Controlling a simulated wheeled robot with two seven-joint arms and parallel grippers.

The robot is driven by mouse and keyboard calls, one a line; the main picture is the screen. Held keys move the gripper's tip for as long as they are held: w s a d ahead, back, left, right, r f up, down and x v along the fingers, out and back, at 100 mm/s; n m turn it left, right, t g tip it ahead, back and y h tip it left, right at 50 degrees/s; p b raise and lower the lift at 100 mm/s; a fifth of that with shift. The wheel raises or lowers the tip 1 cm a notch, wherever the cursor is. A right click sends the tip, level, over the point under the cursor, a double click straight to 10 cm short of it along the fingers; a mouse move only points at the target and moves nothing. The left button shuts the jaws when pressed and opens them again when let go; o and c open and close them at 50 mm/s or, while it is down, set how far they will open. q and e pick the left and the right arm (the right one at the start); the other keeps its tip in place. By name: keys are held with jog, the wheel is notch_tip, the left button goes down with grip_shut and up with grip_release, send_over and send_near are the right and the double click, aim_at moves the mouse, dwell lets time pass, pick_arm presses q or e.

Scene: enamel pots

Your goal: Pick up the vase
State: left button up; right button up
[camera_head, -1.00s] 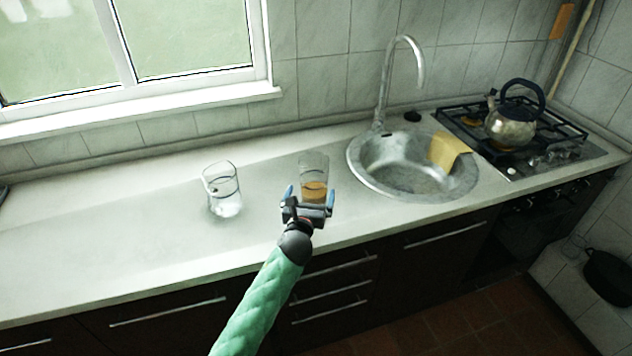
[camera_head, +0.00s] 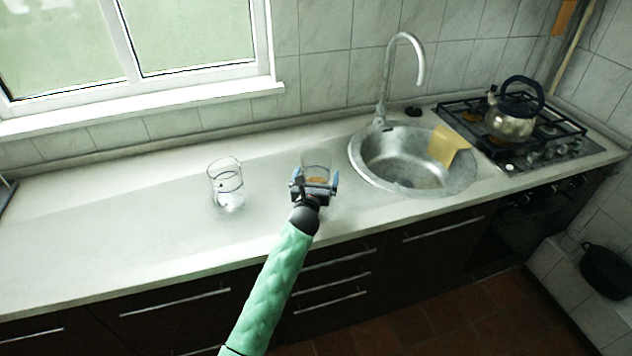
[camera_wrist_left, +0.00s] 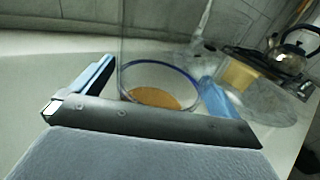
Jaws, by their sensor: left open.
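A clear glass vessel with an amber-brown layer inside (camera_head: 317,160), which looks like the vase, stands on the counter left of the sink. My left gripper (camera_head: 316,178) is open just in front of it and hides its lower part in the head view. In the left wrist view, the vessel's round blue-tinted rim and the amber layer (camera_wrist_left: 155,97) show between the two spread blue fingers of my left gripper (camera_wrist_left: 157,75). I cannot tell whether either finger touches the glass. My right gripper is not in view.
A second clear glass vessel (camera_head: 227,184) stands to the left on the counter (camera_head: 120,225). The round metal sink (camera_head: 405,175) with a yellow cloth (camera_head: 446,146) lies to the right. A kettle (camera_head: 512,122) sits on the stove (camera_head: 550,145). The left counter is mostly free.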

pick_arm(q)
jog(key=c, duration=1.4)
jog(key=shift+r, duration=0.1)
jog(key=shift+c, duration=0.3)
jog(key=shift+r, duration=0.15)
